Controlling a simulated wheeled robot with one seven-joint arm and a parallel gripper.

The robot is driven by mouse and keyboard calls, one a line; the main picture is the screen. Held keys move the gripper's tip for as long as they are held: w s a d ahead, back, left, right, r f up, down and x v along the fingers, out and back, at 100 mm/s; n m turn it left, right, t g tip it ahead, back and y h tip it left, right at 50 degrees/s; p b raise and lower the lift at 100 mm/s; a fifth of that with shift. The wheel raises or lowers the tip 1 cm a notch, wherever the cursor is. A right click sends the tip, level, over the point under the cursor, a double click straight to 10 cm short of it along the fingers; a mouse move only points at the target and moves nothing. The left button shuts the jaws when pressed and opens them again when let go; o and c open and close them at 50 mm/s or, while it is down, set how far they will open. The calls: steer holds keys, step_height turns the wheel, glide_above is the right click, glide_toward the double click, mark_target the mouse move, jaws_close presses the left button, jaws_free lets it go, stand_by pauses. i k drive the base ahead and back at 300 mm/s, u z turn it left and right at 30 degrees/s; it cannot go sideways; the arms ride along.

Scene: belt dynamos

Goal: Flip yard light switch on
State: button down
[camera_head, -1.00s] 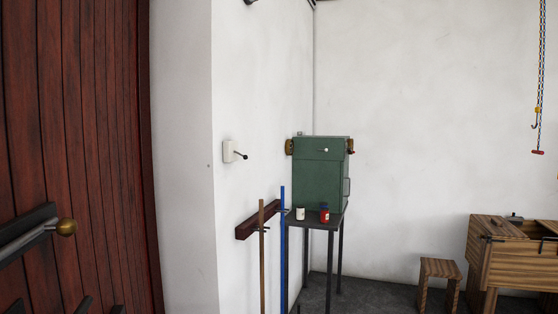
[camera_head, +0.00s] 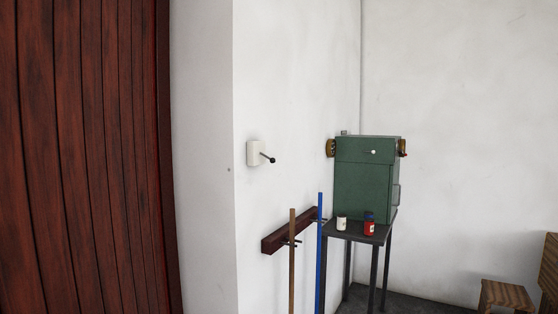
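A white switch box (camera_head: 253,153) is fixed on the white wall, a little left of the picture's middle. A dark lever with a round black knob (camera_head: 271,160) sticks out from it to the right and slightly down. No label can be read on it. My gripper is not in view, and nothing touches the switch.
A dark red plank door (camera_head: 85,160) fills the left. Below the switch, a dark red wall rack (camera_head: 290,232) holds a brown pole (camera_head: 291,265) and a blue pole (camera_head: 320,255). A green cabinet (camera_head: 365,180) stands on a metal table (camera_head: 352,232) with small cans. A wooden stool (camera_head: 505,294) is at lower right.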

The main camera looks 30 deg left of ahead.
mark_target(273, 160)
steer(key=z, duration=0.05)
steer(key=i, duration=1.6)
steer(key=u, duration=3.8)
steer(key=i, duration=0.5)
steer(key=u, duration=0.15)
